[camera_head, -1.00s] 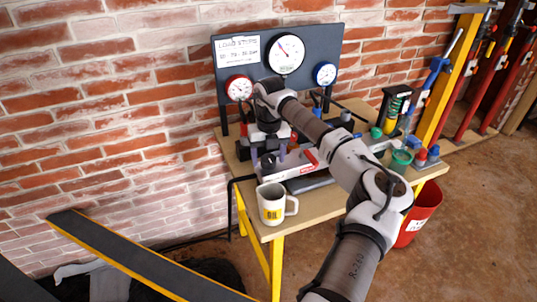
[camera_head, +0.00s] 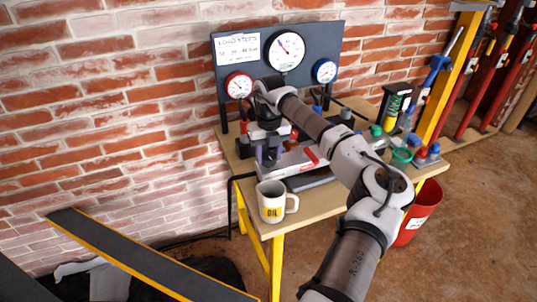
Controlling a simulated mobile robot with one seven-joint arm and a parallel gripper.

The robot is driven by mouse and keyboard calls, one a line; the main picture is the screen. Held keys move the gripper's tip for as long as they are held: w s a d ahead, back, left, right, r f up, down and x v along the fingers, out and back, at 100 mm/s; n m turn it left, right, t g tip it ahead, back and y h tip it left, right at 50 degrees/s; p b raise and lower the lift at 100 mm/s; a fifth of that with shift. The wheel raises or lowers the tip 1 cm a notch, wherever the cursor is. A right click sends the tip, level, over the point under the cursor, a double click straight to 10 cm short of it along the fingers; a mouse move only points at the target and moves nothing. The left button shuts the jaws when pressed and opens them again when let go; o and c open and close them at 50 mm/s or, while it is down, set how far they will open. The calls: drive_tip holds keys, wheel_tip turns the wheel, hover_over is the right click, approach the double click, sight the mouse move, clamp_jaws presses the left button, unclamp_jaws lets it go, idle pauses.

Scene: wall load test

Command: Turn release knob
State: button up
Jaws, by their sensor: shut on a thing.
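My gripper (camera_head: 267,154) points down at the left part of the pump unit (camera_head: 302,160) on the bench, below the gauge panel. Its jaws are shut on a small part there, seemingly the release knob. The knob itself is hidden behind the fingers and wrist, so its angle does not show. The unit has a pale body with a red label. The large white gauge (camera_head: 285,50) has a red mark and a dark needle pointing to the upper left.
A white OIL mug (camera_head: 272,203) stands at the bench's front left corner. A red gauge (camera_head: 239,86) and a blue gauge (camera_head: 324,71) flank the large one. Coloured fittings and a green cup (camera_head: 401,157) crowd the right side. A red bucket (camera_head: 418,214) stands below.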

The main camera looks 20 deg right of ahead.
sight(268, 155)
drive_tip(key=n+b, duration=0.1)
drive_tip(key=n, duration=0.7)
drive_tip(key=shift+r+n, duration=0.1)
drive_tip(key=shift+n, duration=0.2)
drive_tip(key=n, duration=0.4)
drive_tip(key=shift+n, duration=2.1)
drive_tip(key=o, duration=1)
wheel_tip(268, 155, up, 14)
drive_tip(key=shift+w+f+b, duration=0.1)
drive_tip(key=shift+b, duration=1.05)
